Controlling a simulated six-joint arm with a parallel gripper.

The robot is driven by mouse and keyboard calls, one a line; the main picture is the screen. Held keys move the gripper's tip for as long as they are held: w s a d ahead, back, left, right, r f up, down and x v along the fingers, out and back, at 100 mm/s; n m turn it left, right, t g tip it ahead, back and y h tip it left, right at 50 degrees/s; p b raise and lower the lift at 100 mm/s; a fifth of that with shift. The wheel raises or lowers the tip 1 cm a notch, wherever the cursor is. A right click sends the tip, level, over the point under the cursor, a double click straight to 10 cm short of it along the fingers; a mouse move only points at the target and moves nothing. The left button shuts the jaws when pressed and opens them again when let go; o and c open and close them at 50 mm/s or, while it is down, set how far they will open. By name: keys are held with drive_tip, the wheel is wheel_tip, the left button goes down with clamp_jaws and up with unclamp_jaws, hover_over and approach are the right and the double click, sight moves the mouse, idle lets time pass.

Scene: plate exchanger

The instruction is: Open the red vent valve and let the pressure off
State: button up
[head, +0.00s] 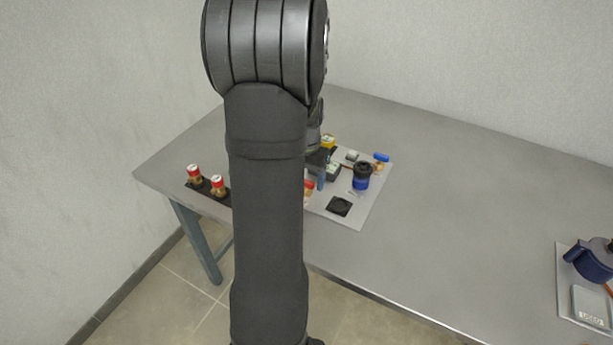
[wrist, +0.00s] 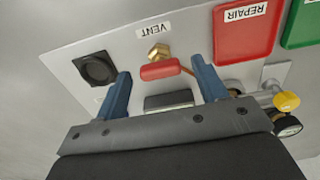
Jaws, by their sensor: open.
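The red vent valve handle (wrist: 161,71) sits on a brass fitting (wrist: 158,51) in the wrist view, below an upside-down VENT label (wrist: 154,29) on the light grey panel (wrist: 120,52). My gripper (wrist: 160,67) is open, with one blue finger on each side of the handle in the picture. Gaps show on both sides, and no grip on the handle is visible. I cannot tell the depth between the fingertips and the handle. In the head view my arm hides much of the panel, and one blue finger (head: 321,180) shows beside it.
A black square socket (wrist: 95,68) lies left of the valve. Red REPAIR (wrist: 246,30) and green (wrist: 304,22) trays and a gauge with a yellow part (wrist: 287,102) lie right. A blue-black cylinder (head: 362,178) stands on the panel. Red-capped brass fittings (head: 194,175) stand left. The table's right middle is clear.

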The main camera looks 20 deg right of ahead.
drive_tip(key=c, duration=1)
drive_tip(key=shift+n, duration=0.3)
drive_tip(key=n, duration=1.3)
drive_tip(key=shift+n, duration=2.1)
